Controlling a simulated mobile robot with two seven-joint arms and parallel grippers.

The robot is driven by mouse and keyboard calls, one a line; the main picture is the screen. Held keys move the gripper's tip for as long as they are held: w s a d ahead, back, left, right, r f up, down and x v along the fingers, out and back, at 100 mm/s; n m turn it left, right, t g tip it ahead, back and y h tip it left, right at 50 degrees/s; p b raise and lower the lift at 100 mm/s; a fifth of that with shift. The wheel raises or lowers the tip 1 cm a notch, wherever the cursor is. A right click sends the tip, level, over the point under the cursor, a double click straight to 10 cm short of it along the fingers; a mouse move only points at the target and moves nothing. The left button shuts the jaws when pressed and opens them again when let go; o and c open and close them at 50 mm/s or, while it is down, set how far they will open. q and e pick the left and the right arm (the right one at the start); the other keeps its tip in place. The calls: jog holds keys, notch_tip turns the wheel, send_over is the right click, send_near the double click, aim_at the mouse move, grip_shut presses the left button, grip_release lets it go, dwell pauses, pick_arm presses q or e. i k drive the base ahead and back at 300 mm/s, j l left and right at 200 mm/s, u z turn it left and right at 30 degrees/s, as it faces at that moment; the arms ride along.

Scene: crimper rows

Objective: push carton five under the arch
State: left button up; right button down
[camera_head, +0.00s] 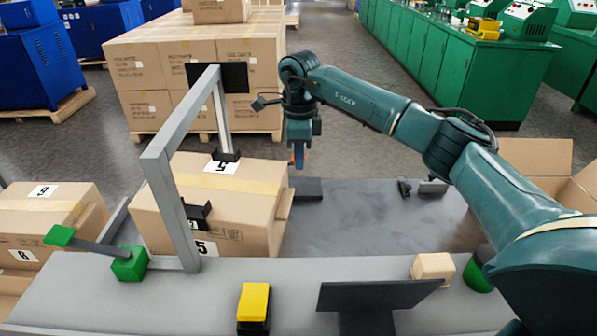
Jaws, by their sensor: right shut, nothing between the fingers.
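Carton five (250,197) is a brown box with tan tape and a black 5 on white labels on its top and near side. It sits on the grey line with the grey arch (163,180) standing across it; parts of it show on both sides of the arch. The near post hides a strip of its side. My right gripper (298,160) points down, shut and empty, just past the carton's far right corner. Whether it touches the carton cannot be told. My left gripper is not in view.
Another carton (50,213) stands left of the arch. The dark line surface (360,220) right of carton five is mostly clear. In front are a yellow-topped block (254,303), a dark panel (380,295) and a beige block (433,267). An open box (535,155) stands right.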

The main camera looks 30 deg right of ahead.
aim_at(251, 200)
jog(key=k+j, duration=0.2)
jog(key=j, duration=0.2)
jog(key=k+j, duration=0.2)
jog(key=j, duration=0.2)
jog(key=k+j, duration=0.2)
jog(key=j, duration=0.2)
